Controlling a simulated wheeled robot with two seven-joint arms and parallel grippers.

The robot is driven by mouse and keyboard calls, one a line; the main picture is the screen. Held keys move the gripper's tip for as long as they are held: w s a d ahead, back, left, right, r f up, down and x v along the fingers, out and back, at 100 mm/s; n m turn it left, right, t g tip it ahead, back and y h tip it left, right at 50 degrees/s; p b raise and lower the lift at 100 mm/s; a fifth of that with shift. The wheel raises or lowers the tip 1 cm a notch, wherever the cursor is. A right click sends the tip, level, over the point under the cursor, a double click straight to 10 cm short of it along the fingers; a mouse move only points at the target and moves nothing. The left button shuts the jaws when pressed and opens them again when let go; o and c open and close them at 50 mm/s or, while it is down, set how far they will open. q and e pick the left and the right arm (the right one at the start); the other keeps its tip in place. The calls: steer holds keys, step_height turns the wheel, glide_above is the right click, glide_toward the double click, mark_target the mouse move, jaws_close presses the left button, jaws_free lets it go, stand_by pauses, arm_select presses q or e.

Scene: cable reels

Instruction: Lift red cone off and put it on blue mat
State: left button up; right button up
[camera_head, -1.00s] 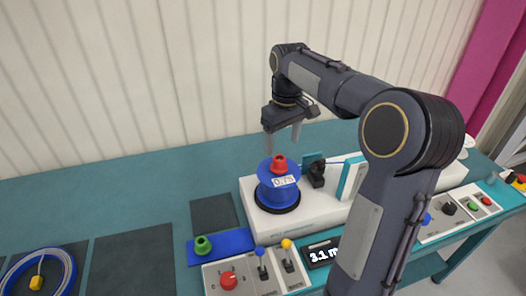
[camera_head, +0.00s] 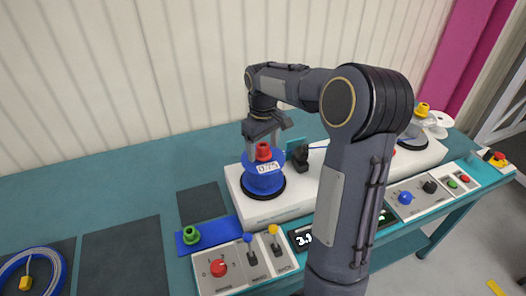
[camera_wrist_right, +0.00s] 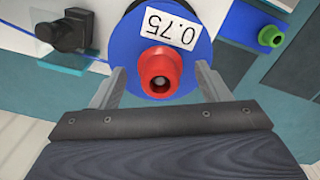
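The red cone (camera_head: 263,151) sits on top of the blue reel (camera_head: 262,180), which carries a label reading 0.75 and stands on the white machine. My right gripper (camera_head: 264,146) has come down over the reel. In the right wrist view, its fingers (camera_wrist_right: 160,82) are apart, one on each side of the red cone (camera_wrist_right: 158,72), with gaps between. The blue mat (camera_head: 217,233) lies left of the machine with a green cone (camera_head: 190,235) on its left part; its right part is bare. My left gripper is not in view.
The white machine (camera_head: 284,208) has a black guide block (camera_head: 299,158) right of the reel. A control panel with a red knob (camera_head: 218,268) and levers stands in front. Another reel with a yellow cone (camera_head: 422,109) is at the right. Dark mats and a cable coil lie left.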

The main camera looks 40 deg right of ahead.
steer(key=c, duration=1)
steer(key=shift+r, duration=0.1)
step_height(320, 180, up, 10)
steer(key=o, duration=0.3)
steer(key=c, duration=0.3)
steer(key=shift+p, duration=0.3)
